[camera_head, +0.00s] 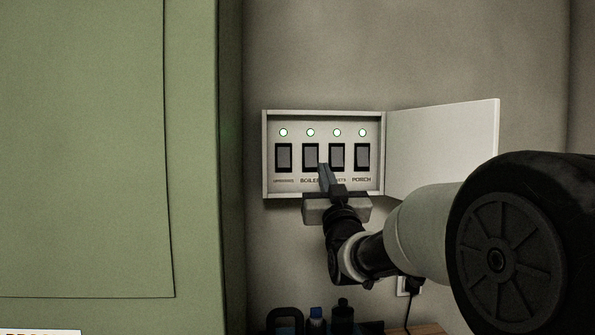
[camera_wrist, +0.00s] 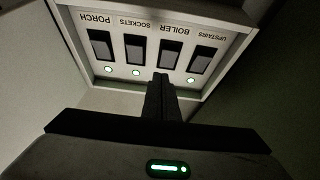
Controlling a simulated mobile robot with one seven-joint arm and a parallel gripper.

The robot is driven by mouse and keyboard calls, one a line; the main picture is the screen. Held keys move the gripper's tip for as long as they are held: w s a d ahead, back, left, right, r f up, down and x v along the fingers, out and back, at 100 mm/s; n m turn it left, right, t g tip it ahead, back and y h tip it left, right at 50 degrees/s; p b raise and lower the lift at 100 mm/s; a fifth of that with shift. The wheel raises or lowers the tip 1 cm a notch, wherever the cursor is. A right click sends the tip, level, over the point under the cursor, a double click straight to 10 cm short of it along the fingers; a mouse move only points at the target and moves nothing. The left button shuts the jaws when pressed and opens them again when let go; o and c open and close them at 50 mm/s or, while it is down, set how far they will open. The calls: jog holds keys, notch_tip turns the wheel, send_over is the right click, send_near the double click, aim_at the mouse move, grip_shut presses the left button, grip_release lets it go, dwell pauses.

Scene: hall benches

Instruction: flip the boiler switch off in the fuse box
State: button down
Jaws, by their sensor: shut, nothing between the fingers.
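The fuse box (camera_head: 265,155) is open on the wall, with a row of several dark rocker switches, each under a lit green light. The boiler switch (camera_head: 310,155) is second from the left in the head view; the upside-down wrist view also shows it (camera_wrist: 168,54). My gripper (camera_head: 323,168) is shut and empty, its fingertips in front of the lower right part of that switch. In the wrist view my gripper (camera_wrist: 160,78) covers the boiler light. Contact with the switch cannot be told. The sockets switch (camera_head: 337,155) is just to the right.
The box's white door (camera_head: 442,147) stands open to the right, above my arm. A large green cabinet (camera_head: 100,150) fills the left side. Dark bottles (camera_head: 342,315) and other items stand below, near a wall socket (camera_head: 402,287) with a cable.

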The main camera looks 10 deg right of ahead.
aim_at(316, 164)
jog(key=shift+w+f, duration=0.2)
jog(key=shift+w, duration=2.5)
jog(key=b, duration=0.1)
jog(key=f+b, duration=0.1)
jog(key=b, duration=0.1)
jog(key=shift+w+f+t, duration=0.1)
jog(key=shift+w+t, duration=0.2)
jog(key=shift+w+r+t+b, duration=0.3)
jog(key=shift+t+b, duration=0.1)
jog(key=shift+b, duration=0.6)
jog(key=shift+f, duration=0.15)
